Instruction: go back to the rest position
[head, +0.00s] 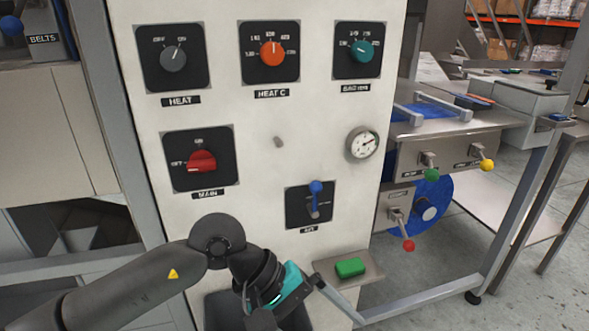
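My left arm comes in from the lower left, dark grey with a yellow warning mark, and bends at a round joint in front of the panel's lower part. Its wrist and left gripper (283,292), black with a teal section, are low in front of the panel, left of the small shelf. The fingertips cannot be made out clearly, so its opening and any contact are unclear. My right gripper is not in view.
A white control panel (300,130) carries several dials, a red knob (201,162), a gauge (364,143) and a blue-tipped lever (315,188). A green block (350,267) lies on a small shelf (330,271). A conveyor frame with coloured levers stands right; grey floor is open beyond.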

